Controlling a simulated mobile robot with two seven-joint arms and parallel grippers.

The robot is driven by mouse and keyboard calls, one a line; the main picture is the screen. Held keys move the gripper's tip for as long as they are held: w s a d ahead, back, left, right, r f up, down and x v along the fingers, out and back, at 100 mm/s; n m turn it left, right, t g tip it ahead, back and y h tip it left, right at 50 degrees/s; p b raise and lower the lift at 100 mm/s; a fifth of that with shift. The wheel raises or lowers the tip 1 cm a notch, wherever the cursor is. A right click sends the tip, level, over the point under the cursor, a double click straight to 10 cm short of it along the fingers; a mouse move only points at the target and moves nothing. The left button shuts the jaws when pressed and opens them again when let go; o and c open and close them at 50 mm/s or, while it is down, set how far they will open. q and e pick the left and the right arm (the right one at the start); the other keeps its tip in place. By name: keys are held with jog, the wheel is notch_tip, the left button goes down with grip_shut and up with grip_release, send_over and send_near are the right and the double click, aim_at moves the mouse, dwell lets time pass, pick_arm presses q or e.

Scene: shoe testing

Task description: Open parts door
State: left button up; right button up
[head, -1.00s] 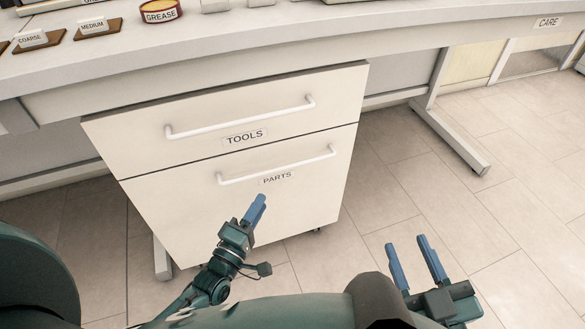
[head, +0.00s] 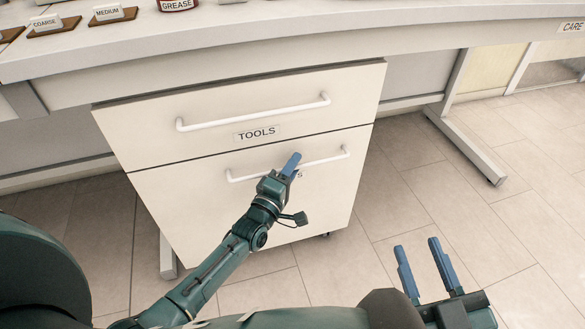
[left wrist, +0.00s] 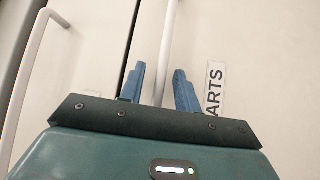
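The PARTS drawer front (head: 190,215) is the lower white panel of the cabinet under the bench, and it is closed. Its white bar handle (head: 330,158) runs across the panel's upper part. My left gripper (head: 293,162) is at the middle of this handle and covers most of the PARTS label. In the left wrist view, the left gripper (left wrist: 158,88) is open, with the handle (left wrist: 167,50) between its two blue fingers, and the PARTS label (left wrist: 215,90) is right of them. My right gripper (head: 420,262) is open and empty at the lower right, above the floor.
The TOOLS drawer (head: 150,140) above is closed, with its own bar handle (head: 250,113). The bench top (head: 230,30) holds the grease tin (head: 178,4) and labelled blocks. A bench leg (head: 470,150) stands to the right.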

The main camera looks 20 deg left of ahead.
pick_arm(q)
jog(key=shift+c, duration=0.2)
grip_shut()
dwell(0.4)
